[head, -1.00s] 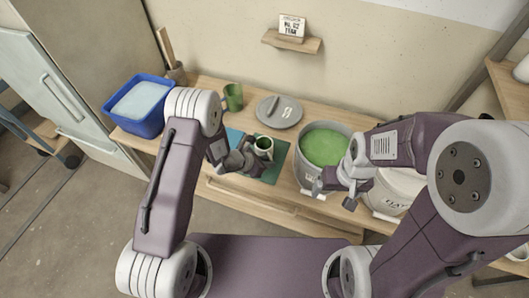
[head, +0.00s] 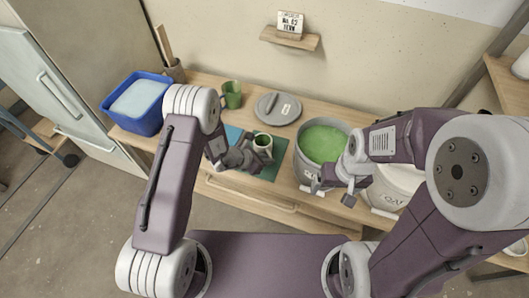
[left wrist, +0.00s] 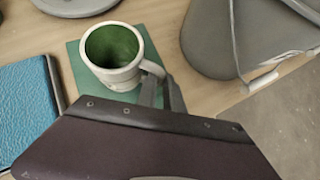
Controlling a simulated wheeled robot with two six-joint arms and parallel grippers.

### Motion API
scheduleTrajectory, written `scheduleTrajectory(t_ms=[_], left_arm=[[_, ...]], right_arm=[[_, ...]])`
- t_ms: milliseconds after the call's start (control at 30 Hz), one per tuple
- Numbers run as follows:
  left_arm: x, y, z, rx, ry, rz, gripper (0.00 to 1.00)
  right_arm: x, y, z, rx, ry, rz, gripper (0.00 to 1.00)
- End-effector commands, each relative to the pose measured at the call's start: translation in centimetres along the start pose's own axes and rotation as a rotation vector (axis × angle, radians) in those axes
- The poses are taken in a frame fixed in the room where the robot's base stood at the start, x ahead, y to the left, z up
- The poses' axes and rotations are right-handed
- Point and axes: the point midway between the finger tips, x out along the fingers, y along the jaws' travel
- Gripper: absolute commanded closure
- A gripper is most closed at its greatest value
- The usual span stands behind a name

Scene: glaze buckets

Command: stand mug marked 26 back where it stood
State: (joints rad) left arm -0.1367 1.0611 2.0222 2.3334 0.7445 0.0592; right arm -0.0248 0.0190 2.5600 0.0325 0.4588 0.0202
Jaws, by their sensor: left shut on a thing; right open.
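A pale mug (head: 264,148) with a green inside is at the dark green mat (head: 271,172) on the bench. In the left wrist view the mug (left wrist: 118,76) looks upright over the mat (left wrist: 76,70); I cannot tell whether its base touches. My left gripper (left wrist: 162,92) is shut on the mug's handle, on the side toward my arm. It also shows in the head view (head: 247,156). I cannot read a number on the mug. My right gripper (head: 333,190) is open and empty in front of the green glaze bucket.
The glaze bucket (head: 309,175) stands right of the mug, with another bucket (head: 383,198) beyond it. A grey lid (head: 266,112) and a green cup (head: 232,95) are behind. A blue tile (left wrist: 27,105) lies left of the mat. A blue tub (head: 147,124) stands far left.

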Motion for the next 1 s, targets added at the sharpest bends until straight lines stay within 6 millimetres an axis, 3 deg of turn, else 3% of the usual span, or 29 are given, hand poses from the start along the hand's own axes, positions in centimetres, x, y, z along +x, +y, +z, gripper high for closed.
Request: scheduleTrajectory(t_ms=[167,533,1000], left_arm=[[-0.9,0.1,1.1,0.001,-0.003,0.001,1.0],[-6.5,0.1,6.6,0.002,-0.004,0.002,1.0],[-7.1,0.0,7.1,0.0,-0.001,0.0,1.0]], right_arm=[[-0.2,0.0,0.0,0.0,0.0,0.0,0.14],[-1.2,0.0,-0.1,0.0,0.0,0.0,0.14],[-1.2,0.0,-0.1,0.0,0.0,0.0,0.14]])
